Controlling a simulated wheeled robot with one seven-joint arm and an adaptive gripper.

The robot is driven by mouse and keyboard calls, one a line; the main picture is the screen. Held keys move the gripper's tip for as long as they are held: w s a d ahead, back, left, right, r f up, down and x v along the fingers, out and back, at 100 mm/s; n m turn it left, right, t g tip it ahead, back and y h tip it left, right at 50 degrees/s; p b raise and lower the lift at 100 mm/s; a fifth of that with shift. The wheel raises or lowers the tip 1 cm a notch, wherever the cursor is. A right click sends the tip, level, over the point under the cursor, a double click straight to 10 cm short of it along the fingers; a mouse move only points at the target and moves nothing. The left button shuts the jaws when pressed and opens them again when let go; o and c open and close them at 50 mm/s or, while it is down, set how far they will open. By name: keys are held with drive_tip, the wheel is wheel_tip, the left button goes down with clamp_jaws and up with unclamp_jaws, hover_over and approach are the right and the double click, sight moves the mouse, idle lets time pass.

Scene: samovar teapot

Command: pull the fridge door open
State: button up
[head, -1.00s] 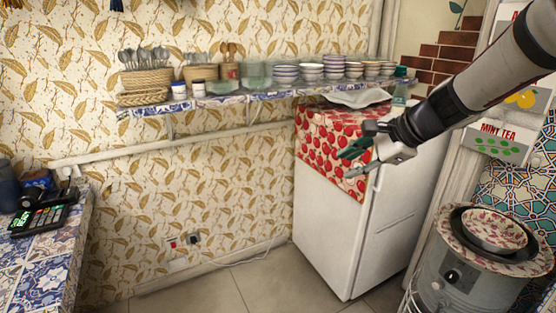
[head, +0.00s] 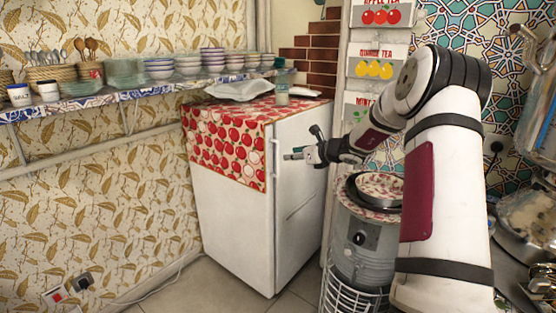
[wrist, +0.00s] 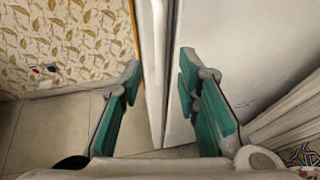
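The white fridge (head: 228,212) stands against the wall, with a red apple-print cloth (head: 225,140) over its top and left side. Its door (head: 300,205) is the right-hand face and looks shut. A long white upright handle (head: 276,165) runs along the door's left edge. My gripper (head: 302,146) is in front of the door, just right of the handle, at its upper part. In the wrist view my gripper (wrist: 156,85) is open, its green-padded fingers on either side of the white handle bar (wrist: 154,60). I see no finger closed on it.
A grey drum-like stove (head: 358,240) with a patterned bowl (head: 380,186) stands right of the fridge, close to the door side. A white dish (head: 240,89) and a bottle (head: 282,88) are on the fridge top. A shelf of bowls (head: 160,85) is at the left.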

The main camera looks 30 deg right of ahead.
hover_over(278, 173)
drive_tip(key=f, duration=0.3)
drive_tip(key=shift+w+d+f+b, duration=0.2)
drive_tip(key=shift+w+f+b, duration=0.05)
drive_tip(key=shift+b, duration=0.15)
clamp_jaws()
